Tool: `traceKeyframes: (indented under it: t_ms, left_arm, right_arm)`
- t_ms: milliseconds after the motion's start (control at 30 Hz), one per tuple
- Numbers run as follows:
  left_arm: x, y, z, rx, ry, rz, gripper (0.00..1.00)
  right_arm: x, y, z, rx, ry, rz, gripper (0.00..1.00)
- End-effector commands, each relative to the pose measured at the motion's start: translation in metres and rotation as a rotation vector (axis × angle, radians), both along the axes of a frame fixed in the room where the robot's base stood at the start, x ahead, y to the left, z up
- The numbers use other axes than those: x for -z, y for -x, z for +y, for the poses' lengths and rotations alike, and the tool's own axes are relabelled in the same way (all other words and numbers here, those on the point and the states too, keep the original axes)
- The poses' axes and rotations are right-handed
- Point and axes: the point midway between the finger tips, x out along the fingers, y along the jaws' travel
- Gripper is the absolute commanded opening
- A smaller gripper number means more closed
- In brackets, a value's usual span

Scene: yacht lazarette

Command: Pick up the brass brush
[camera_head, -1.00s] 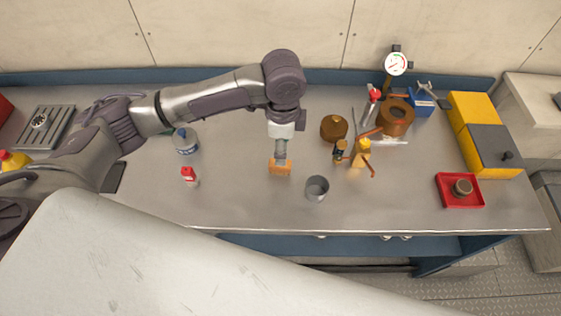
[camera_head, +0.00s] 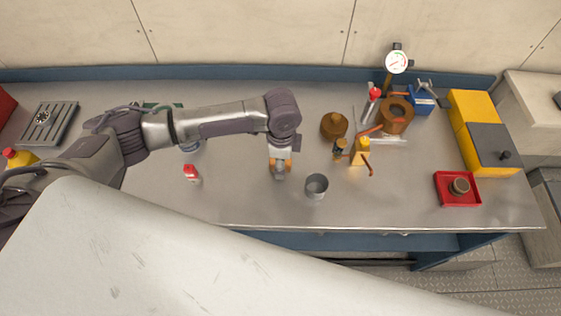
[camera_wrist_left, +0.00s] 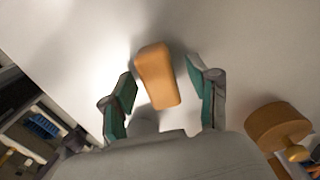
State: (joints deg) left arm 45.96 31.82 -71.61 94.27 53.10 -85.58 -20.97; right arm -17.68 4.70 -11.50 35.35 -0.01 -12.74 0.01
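An orange-brown block, which looks like the brass brush (camera_wrist_left: 158,76), lies on the steel worktop. I cannot make out its bristles. My left gripper (camera_wrist_left: 162,70) is open in the left wrist view, with one green-padded finger on each side of the block and gaps showing to both. In the head view the left gripper (camera_head: 280,172) points down over the block and mostly hides it; only bits of orange (camera_head: 272,161) show. I cannot tell how far the fingertips are above the worktop. My right gripper is in no view.
A grey cup (camera_head: 316,186) stands close to the right of the gripper. A small red-capped bottle (camera_head: 191,173) stands to the left. A brown rounded object (camera_head: 334,126) and a yellow-bodied tool (camera_head: 360,153) are further right, and a red tray (camera_head: 444,184) beyond. The front worktop is clear.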

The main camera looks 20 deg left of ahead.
Motion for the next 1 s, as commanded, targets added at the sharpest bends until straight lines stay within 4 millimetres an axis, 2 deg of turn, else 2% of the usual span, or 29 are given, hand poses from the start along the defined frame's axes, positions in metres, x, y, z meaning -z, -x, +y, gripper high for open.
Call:
traceKeyframes:
  t_ms: [33, 300, 367, 767, 867, 1000]
  left_arm:
    - [0.000, 0.000, 0.000, 0.000, 0.000, 0.000, 0.52]
    - [0.000, 0.000, 0.000, 0.000, 0.000, 0.000, 0.07]
    - [0.000, 0.000, 0.000, 0.000, 0.000, 0.000, 0.00]
    - [-0.007, -0.001, 0.000, 0.000, 0.000, -0.001, 0.00]
    - [-0.018, -0.001, 0.000, 0.000, 0.000, -0.004, 0.00]
    - [-0.043, -0.002, 0.000, 0.000, 0.002, -0.005, 0.00]
  right_arm:
    - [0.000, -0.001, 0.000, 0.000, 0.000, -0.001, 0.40]
    - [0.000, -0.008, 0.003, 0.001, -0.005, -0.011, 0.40]
    - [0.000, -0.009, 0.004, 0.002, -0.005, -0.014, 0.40]
    - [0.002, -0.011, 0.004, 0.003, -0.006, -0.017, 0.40]
    - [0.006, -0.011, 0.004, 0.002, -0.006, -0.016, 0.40]
    - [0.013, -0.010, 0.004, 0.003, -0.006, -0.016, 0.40]
